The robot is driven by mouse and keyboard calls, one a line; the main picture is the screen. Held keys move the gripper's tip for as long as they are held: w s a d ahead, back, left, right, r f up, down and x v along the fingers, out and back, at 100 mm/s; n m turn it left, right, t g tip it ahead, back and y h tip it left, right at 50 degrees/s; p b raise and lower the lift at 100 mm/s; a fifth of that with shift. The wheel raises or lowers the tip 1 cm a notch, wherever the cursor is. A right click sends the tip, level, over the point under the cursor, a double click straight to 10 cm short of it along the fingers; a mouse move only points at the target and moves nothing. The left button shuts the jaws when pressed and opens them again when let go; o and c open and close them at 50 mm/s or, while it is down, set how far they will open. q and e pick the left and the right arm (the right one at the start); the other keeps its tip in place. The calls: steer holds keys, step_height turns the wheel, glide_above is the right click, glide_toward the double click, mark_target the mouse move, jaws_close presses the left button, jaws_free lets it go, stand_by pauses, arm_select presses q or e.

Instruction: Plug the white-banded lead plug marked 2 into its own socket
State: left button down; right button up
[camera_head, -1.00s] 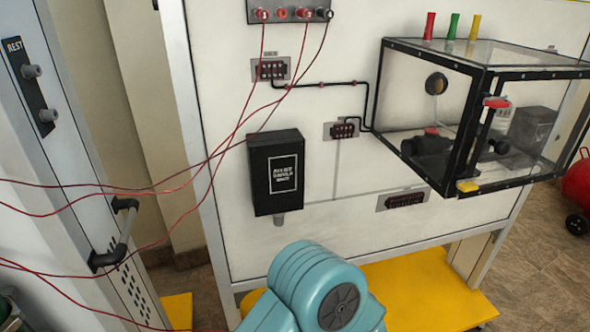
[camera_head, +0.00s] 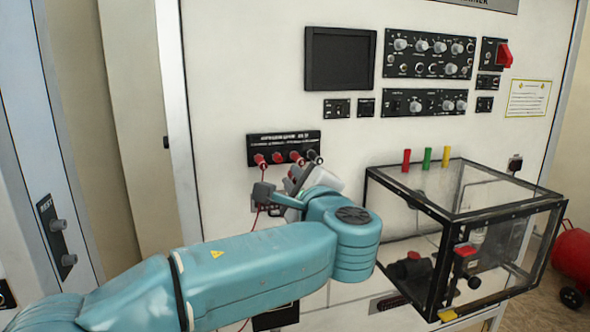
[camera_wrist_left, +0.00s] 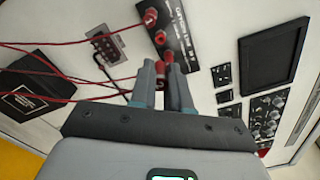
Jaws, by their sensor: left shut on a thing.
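The black socket strip (camera_head: 283,146) is high on the white panel, with a row of red ends and a black one at the right. In the wrist view the strip (camera_wrist_left: 172,28) lies just beyond my fingertips. My left gripper (camera_head: 281,188) is in front of and just below the strip. In the wrist view its fingers (camera_wrist_left: 163,68) are shut on a small red lead plug (camera_wrist_left: 161,82), with another red end (camera_wrist_left: 170,57) close ahead. The plug's band and number are not readable. I cannot tell whether it touches a socket. My right gripper is not in view.
Red leads (camera_wrist_left: 60,43) run left across the wrist view. A dark screen (camera_head: 340,58) and knob panels (camera_head: 430,53) are above.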

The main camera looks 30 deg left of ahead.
mark_target(289, 172)
arm_select(q)
steer(key=shift+a+r, duration=0.1)
steer(key=shift+a, duration=0.05)
steer(key=shift+s+r+m+p, duration=0.1)
steer(key=shift+r+m+p, duration=0.15)
steer(key=shift+m+p, duration=0.55)
steer(key=shift+p, duration=0.1)
steer(key=x, duration=0.3)
steer(key=p+x, duration=0.1)
steer(key=x, duration=0.2)
steer(key=shift+f, duration=0.2)
steer(key=shift+s, duration=0.1)
steer(key=shift+b, duration=0.35)
stand_by(0.7)
